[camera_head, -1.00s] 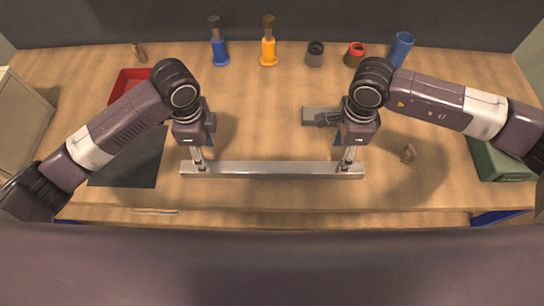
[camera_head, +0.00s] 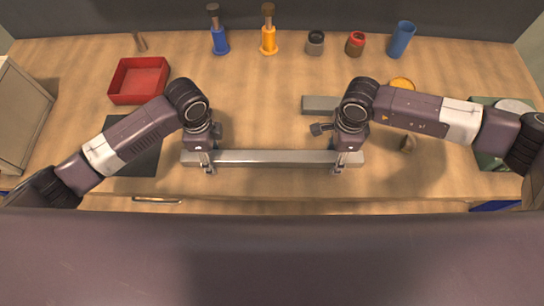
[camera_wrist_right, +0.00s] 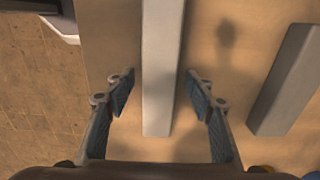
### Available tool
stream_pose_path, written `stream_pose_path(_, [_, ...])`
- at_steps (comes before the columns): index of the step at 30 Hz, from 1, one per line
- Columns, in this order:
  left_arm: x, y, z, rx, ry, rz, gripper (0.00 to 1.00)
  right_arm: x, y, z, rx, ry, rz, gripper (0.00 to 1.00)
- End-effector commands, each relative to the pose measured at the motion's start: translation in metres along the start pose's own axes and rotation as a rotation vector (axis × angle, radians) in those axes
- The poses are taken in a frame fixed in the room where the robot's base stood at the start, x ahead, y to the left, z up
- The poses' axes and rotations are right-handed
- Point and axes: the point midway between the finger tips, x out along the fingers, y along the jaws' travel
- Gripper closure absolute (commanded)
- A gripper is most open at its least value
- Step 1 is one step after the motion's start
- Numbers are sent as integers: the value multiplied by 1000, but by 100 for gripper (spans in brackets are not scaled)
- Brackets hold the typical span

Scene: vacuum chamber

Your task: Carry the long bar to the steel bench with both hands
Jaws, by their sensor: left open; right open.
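The long bar (camera_head: 270,157) is a straight grey metal bar. It lies left to right near the front edge of a wooden worktop (camera_head: 270,115). My left gripper (camera_head: 208,168) is at the bar's left end, pointing down; its fingertips are small in this view. My right gripper (camera_head: 341,167) is at the right end. In the right wrist view the bar (camera_wrist_right: 160,45) runs between the fingers of the open right gripper (camera_wrist_right: 159,75), with a visible gap on each side. I cannot make out a steel bench in these views.
A grey block (camera_head: 319,104) lies behind the bar. A red tray (camera_head: 138,82) and dark mat (camera_head: 133,150) are at left. Blue (camera_head: 220,40) and orange (camera_head: 269,40) tools, jars and a blue cup (camera_head: 401,40) stand along the back. A green box (camera_head: 488,160) is at right.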

Motion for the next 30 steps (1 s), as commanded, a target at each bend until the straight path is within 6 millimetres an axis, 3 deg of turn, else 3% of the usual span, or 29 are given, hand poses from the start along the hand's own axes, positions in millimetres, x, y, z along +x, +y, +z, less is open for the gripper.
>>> stream_pose_path(7, [0,0,0,0,0,0,53,0,0,0,0,0,0,53])
stream_pose_path(20, [0,0,0,0,0,0,100,0,0,0,0,-1,0,100])
stream_pose_path(30, [-1,-1,0,0,1,-2,100,-1,0,0,0,-1,-1,100])
